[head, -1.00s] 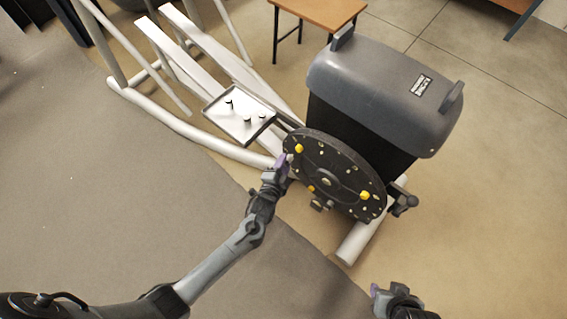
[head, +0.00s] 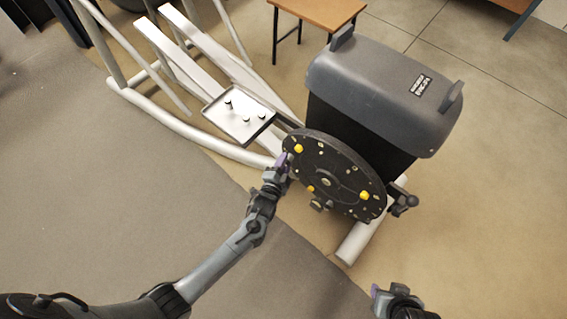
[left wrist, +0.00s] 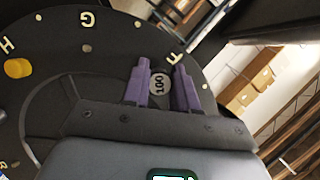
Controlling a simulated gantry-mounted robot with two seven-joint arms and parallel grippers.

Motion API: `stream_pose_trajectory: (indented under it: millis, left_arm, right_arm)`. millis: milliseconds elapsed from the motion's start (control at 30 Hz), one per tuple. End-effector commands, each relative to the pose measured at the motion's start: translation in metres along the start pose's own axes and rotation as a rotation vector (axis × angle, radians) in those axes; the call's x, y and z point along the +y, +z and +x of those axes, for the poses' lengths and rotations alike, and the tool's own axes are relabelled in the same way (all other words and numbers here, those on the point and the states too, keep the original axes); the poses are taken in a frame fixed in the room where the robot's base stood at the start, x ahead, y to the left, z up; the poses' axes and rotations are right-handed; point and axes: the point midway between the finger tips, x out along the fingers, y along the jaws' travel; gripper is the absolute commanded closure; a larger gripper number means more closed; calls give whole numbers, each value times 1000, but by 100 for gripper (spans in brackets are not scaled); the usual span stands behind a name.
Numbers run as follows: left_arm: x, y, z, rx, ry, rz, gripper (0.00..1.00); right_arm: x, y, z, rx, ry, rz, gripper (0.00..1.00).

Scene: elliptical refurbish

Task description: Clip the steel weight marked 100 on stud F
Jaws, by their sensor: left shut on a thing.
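The steel weight marked 100 (left wrist: 158,83) is a small round grey piece between the purple fingertips of my left gripper (left wrist: 160,85) in the left wrist view. The left gripper (head: 282,163) is shut on it at the left rim of the dark disc (head: 335,172). The letter F (left wrist: 173,58) is on the disc just past the weight. Stud F itself is hidden behind the weight and fingers, so I cannot tell whether they touch. My right gripper (head: 384,292) is at the bottom right, away from the disc; its jaw opening is unclear.
Yellow weights sit on the disc, one by H (left wrist: 17,68). A tray (head: 212,113) with several dark pegs stands left of the disc. The grey machine housing (head: 375,90) rises behind, and a crank pedal (head: 403,203) sticks out right.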

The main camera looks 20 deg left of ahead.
Motion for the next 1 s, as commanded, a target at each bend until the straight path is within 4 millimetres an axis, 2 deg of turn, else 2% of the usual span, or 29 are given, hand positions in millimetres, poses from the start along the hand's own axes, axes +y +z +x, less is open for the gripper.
stream_pose_trajectory:
  millis: [667, 700, 900, 1000]
  left_arm:
    - [0, -3, 6, 1, -1, 0, 100]
    - [0, -3, 6, 1, 0, 0, 71]
    - [0, -3, 6, 1, 0, 0, 43]
    - [0, -3, 6, 1, 0, 0, 43]
  right_arm:
    - [-1, 0, 2, 0, -4, 5, 57]
    - [-1, 0, 2, 0, -4, 5, 57]
    - [0, 1, 2, -1, 0, 0, 57]
    - [1, 1, 2, -1, 3, -3, 57]
